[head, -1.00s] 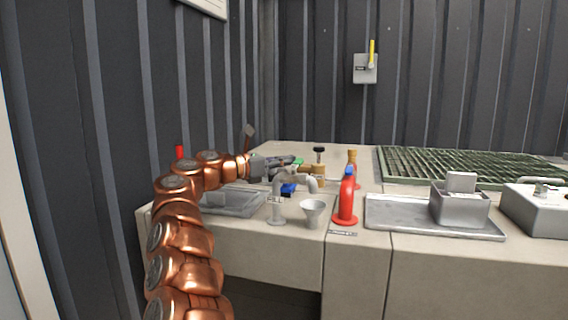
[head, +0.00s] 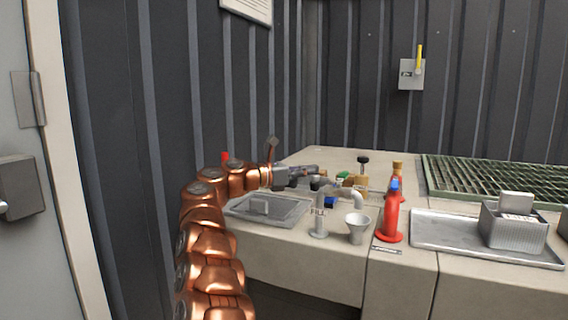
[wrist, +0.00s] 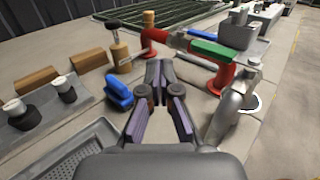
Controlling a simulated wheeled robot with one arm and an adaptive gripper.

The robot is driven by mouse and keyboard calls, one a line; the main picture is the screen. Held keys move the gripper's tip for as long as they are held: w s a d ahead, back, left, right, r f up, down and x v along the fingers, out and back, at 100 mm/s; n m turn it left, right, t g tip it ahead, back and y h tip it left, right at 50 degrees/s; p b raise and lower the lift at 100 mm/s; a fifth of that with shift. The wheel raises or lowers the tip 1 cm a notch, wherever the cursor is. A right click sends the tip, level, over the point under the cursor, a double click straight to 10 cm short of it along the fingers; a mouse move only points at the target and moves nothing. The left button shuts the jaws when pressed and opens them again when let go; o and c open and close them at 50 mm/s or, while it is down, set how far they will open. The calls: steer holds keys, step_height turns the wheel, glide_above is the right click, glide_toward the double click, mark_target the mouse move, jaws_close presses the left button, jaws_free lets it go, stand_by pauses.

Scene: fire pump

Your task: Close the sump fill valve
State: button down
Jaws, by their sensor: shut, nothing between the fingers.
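Several valve handles stand on the bench: a blue lever (head: 329,203), a green lever (head: 343,176) and a black knob (head: 363,159) on a brass body. I cannot read which one is the sump fill valve. The wrist view shows the blue lever (wrist: 119,91) just left of my fingertips, the green lever (wrist: 212,50) lying along a pipe to the right, and the black knob (wrist: 113,25) farther off. My gripper (head: 316,170) reaches over the bench from the left. Its fingers (wrist: 159,72) are shut and empty, apart from the blue lever in the picture.
A grey basin (head: 240,211) lies below my arm. A grey spout (head: 319,222), a funnel (head: 357,228) and a red fitting (head: 391,217) stand along the front. A tray (head: 438,240) and green grating (head: 480,176) fill the right. A wall switch (head: 411,74) hangs behind.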

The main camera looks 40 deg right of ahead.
steer(key=w+a+p, duration=0.3)
steer(key=w+p, duration=0.1)
steer(key=w, duration=0.3)
steer(key=shift+f, duration=0.15)
stand_by(0.4)
steer(key=shift+w, duration=0.1)
stand_by(0.3)
